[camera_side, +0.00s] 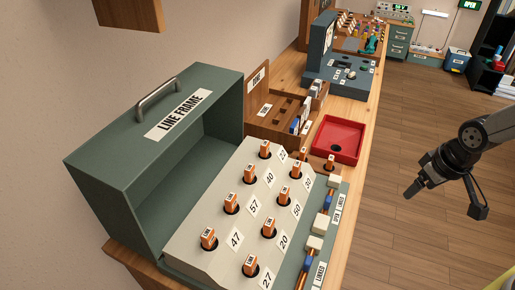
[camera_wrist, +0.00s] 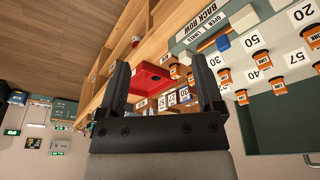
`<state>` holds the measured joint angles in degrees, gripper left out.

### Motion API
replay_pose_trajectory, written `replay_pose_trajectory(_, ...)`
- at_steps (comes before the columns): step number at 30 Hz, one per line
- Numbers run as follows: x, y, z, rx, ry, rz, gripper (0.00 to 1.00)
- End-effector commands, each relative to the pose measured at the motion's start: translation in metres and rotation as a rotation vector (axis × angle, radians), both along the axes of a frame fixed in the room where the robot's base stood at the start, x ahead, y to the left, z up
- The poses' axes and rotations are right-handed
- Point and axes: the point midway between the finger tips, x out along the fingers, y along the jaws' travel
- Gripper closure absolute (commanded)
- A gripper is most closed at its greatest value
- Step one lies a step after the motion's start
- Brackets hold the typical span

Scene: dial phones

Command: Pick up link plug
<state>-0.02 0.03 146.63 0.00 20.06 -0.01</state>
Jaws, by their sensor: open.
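Several orange link plugs with white LINK labels stand upright in black holes of the sloped pale panel (camera_side: 222,217); one link plug (camera_side: 268,228) is beside the number 20. Another link plug (camera_side: 329,162) stands apart, near the front edge of the red tray (camera_side: 350,128). My gripper (camera_side: 446,202) is open and empty, out over the floor to the right of the bench. In the wrist view my gripper (camera_wrist: 159,68) has its fingers wide apart. The red tray (camera_wrist: 146,82) shows between them, and link plugs (camera_wrist: 241,97) are to the right.
The green LINE FRAME cabinet (camera_side: 150,130) stands behind the panel. A wooden rack (camera_side: 278,110) with small cards sits beyond it. White and blue switches (camera_side: 315,245) line the panel's front strip. A blue-grey apparatus (camera_side: 340,75) is farther along the bench. Air around my gripper is clear.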

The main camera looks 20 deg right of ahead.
Motion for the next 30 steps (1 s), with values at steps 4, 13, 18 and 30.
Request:
replay_pose_trajectory(4, 0.008, 0.005, 0.001, 0.0, -0.004, 0.021, 0.15)
replay_pose_trajectory(13, 0.064, 0.053, 0.008, 0.005, -0.033, 0.175, 0.15)
replay_pose_trajectory(18, 0.105, 0.106, 0.012, 0.012, -0.06, 0.309, 0.15)
replay_pose_trajectory(30, 0.157, 0.263, 0.009, 0.042, -0.121, 0.628, 0.15)
